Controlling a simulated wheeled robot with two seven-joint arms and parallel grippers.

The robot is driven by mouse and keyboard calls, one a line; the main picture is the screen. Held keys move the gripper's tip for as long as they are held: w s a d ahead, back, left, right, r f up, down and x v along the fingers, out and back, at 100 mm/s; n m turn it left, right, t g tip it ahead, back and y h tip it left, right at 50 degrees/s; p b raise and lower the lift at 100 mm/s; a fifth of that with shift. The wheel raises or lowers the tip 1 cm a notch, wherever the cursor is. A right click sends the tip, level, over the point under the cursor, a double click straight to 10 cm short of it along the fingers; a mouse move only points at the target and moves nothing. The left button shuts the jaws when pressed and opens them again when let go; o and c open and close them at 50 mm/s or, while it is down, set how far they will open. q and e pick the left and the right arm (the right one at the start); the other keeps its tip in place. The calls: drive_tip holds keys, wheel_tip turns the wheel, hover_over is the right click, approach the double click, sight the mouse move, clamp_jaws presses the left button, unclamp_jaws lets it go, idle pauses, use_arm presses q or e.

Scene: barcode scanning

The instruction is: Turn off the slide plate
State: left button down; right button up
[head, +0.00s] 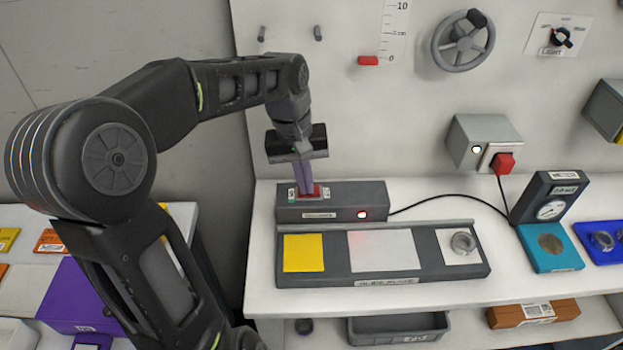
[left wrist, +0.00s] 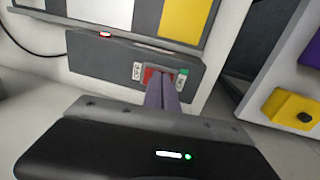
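The slide plate (head: 385,262) is a long dark tray on the white table, with a yellow square, a light grey square and a white square. Behind it stands its grey control box (head: 343,203), with a lit red lamp (head: 361,214). A red and green switch on top of the box also shows in the left wrist view, with its red part (left wrist: 149,75) and green part (left wrist: 183,71). My left gripper (head: 308,191) points down at this switch, fingers together, tips at the red part and partly hiding it. I cannot tell whether they press it. My right gripper is not in view.
A metal ring (head: 463,242) lies on the white square. A black cable runs right from the control box. A gauge (head: 549,207) and a teal block (head: 550,247) stand at the right. A handwheel (head: 463,41) and a wall box (head: 482,140) are on the back panel.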

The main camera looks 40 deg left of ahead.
sight(299, 192)
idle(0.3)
use_arm(q)
drive_tip(key=shift+r, duration=0.3)
drive_tip(key=r+p, duration=0.3)
drive_tip(key=shift+a+r, duration=0.2)
wheel_tip(299, 192, up, 10)
drive_tip(key=s+a+p, duration=0.1)
drive_tip(key=shift+p, duration=0.4)
drive_tip(key=shift+a, duration=0.1)
